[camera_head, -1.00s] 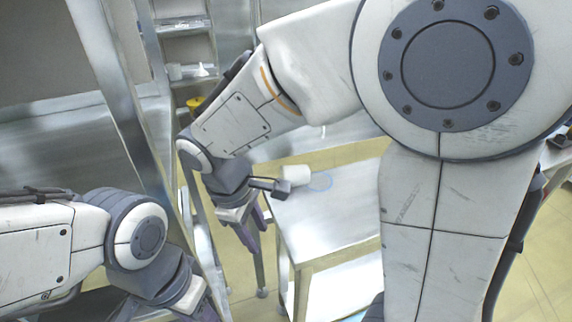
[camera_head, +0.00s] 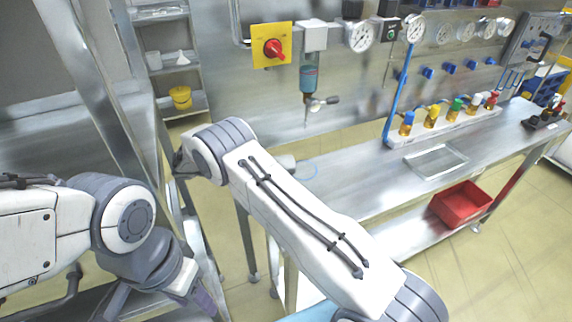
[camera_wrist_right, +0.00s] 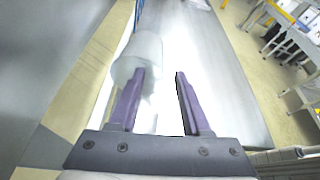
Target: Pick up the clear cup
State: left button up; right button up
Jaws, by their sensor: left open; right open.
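A pale, translucent cup-like thing (camera_wrist_right: 143,50) shows in the right wrist view, just beyond and beside the left finger of my right gripper (camera_wrist_right: 159,76). That gripper is open, and nothing shows held between its fingers. Whether a finger touches the cup I cannot tell. In the head view a small pale cylinder (camera_head: 287,161) on the metal bench, probably the same cup, is partly hidden behind my right arm. My right gripper is hidden there. My left gripper (camera_head: 196,291) is open at the bottom left, apart from the bench, and partly out of frame.
The metal bench (camera_head: 365,185) has bare room at its middle. Farther right are a clear tray (camera_head: 436,161) and a rack of colored bottles (camera_head: 450,122). A red bin (camera_head: 461,203) sits on the lower shelf. A yellow bucket (camera_head: 181,97) stands on shelving at left.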

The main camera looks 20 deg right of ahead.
aim_at(291, 171)
jog(key=p+x, duration=0.3)
jog(key=x, duration=0.3)
jog(key=shift+s+d, duration=0.1)
jog(key=shift+s, duration=0.05)
jog(key=shift+d+f, duration=0.2)
jog(key=shift+d, duration=0.05)
jog(key=shift+f, duration=0.1)
grip_shut()
